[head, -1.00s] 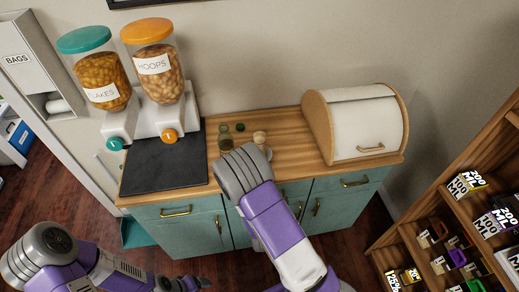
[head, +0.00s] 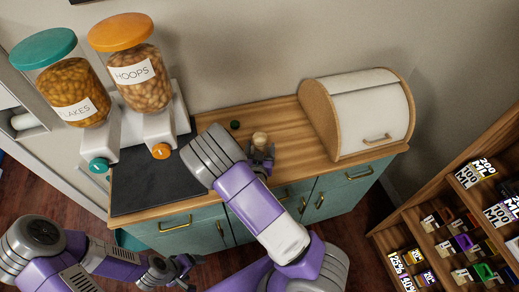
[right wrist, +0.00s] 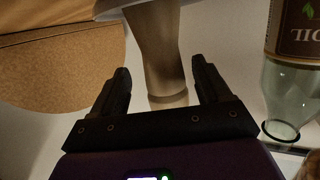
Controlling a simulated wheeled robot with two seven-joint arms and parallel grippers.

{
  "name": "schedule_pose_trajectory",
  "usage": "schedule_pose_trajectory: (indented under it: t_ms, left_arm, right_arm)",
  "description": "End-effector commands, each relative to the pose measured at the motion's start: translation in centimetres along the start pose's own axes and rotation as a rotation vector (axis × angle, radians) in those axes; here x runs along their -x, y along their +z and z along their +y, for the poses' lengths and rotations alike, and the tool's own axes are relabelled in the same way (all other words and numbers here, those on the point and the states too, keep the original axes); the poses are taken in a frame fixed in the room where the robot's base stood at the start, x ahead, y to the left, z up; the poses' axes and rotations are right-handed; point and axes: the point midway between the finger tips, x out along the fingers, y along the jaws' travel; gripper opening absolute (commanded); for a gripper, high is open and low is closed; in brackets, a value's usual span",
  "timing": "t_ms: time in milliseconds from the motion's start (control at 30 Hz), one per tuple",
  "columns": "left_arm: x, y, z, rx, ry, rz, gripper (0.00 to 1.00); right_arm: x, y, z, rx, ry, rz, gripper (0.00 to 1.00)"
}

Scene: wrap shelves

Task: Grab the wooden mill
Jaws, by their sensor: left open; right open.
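The wooden mill (head: 260,139) is pale and stands on the wooden counter, left of the bread box; mostly its top shows in the head view. In the right wrist view its narrow-waisted tan body (right wrist: 158,45) stands between the fingers, with a visible gap on each side. My right gripper (head: 262,157) is open at the near side of the mill; its fingers also show in the right wrist view (right wrist: 162,82). My left gripper (head: 184,266) is open and empty, low in front of the cabinet.
A glass bottle (right wrist: 292,85) with a dark label stands close to the right finger in the right wrist view. A dark green cap (head: 235,124) shows left of the mill. A bread box (head: 365,112) stands right, cereal dispensers (head: 140,85) left, and a shelf (head: 420,225) at far right.

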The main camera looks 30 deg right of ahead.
Motion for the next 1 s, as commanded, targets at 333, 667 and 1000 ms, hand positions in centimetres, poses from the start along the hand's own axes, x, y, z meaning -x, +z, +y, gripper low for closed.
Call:
schedule_pose_trajectory:
  t_ms: [333, 667, 1000]
  left_arm:
    - [0.1, -0.1, 0.0, 0.000, 0.000, 0.001, 0.77]
    - [0.1, -0.1, 0.0, 0.000, 0.000, 0.001, 0.77]
    - [0.1, 0.0, 0.0, 0.000, 0.000, 0.001, 0.77]
  right_arm:
    - [-3.7, 0.0, -0.2, 0.001, 0.001, -0.001, 0.77]
    - [-3.7, 0.0, -0.3, 0.001, 0.000, -0.001, 0.54]
    - [-3.7, -0.1, -0.3, 0.000, 0.000, 0.001, 0.07]
